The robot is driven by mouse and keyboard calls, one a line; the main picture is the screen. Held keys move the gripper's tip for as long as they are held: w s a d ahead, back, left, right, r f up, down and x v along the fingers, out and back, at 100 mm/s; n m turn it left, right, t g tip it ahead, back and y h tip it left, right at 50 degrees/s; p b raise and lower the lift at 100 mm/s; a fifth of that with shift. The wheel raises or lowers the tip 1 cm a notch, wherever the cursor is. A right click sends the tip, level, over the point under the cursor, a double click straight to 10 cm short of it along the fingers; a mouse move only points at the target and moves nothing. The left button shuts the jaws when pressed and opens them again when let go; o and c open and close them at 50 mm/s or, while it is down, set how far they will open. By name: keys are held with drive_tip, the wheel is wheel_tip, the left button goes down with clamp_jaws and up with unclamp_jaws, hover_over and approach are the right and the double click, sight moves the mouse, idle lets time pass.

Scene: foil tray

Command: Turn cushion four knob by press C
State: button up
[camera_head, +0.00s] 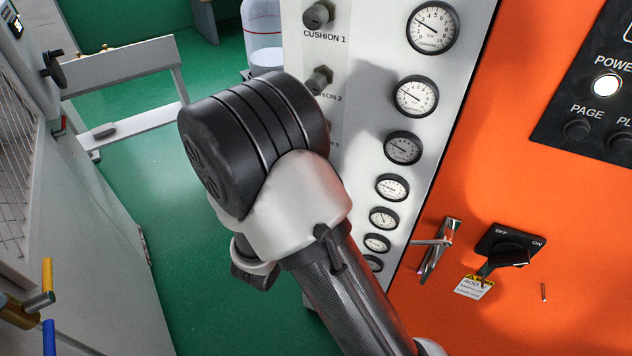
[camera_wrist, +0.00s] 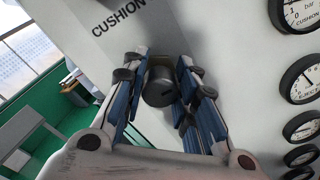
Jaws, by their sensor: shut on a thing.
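In the wrist view my gripper (camera_wrist: 158,72) has its blue-padded fingers on both sides of a dark round knob (camera_wrist: 158,98) on the pale panel (camera_wrist: 235,50). The knob has a slot-like mark on its face. A "CUSHION" label (camera_wrist: 118,16) shows above it, its number cut off, so I cannot read which knob this is. In the head view the cushion 1 knob (camera_head: 318,16) and cushion 2 knob (camera_head: 319,80) are visible. The lower knobs and my gripper are hidden behind my arm.
A column of pressure gauges (camera_head: 415,96) runs right of the knobs. Further right, the orange cabinet (camera_head: 540,200) carries a door handle (camera_head: 437,245), an OFF/ON switch (camera_head: 503,252) with a yellow tag, and a black control panel (camera_head: 590,95). Green floor (camera_head: 190,270) is open at left.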

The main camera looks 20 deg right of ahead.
drive_tip(key=shift+f+m+b, duration=0.2)
drive_tip(key=shift+m+b, duration=0.3)
drive_tip(key=o, duration=1.1)
drive_tip(key=shift+r, duration=0.15)
drive_tip(key=v, duration=1.2)
idle(1.6)
